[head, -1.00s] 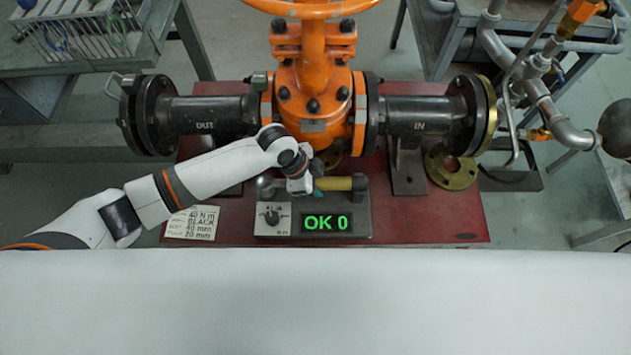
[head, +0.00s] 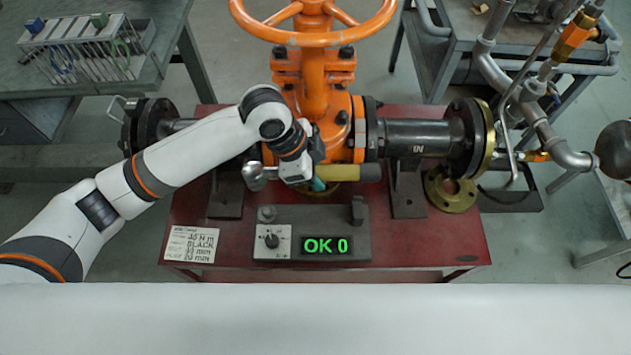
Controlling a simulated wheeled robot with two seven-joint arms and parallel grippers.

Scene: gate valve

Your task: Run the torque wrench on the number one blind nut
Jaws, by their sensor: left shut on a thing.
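My left gripper (head: 308,178) is shut on the torque wrench (head: 354,173), around its middle. The wrench lies crosswise in the picture, with its olive handle to the right and its metal head to the left, above and apart from its grey cradle (head: 335,220). The cradle's display reads OK 0 in green. The orange gate valve (head: 312,75) stands behind the gripper, between dark pipes. The black end flange (head: 140,128) is at the left end of the pipe. I cannot make out any number on the nuts. My right gripper does not show.
A card (head: 190,245) lies on the red table (head: 430,240), left of the cradle. A loose brass flange (head: 450,188) lies at the right. Grey piping (head: 540,110) stands further right. A tool rack (head: 85,50) sits on the bench at the upper left.

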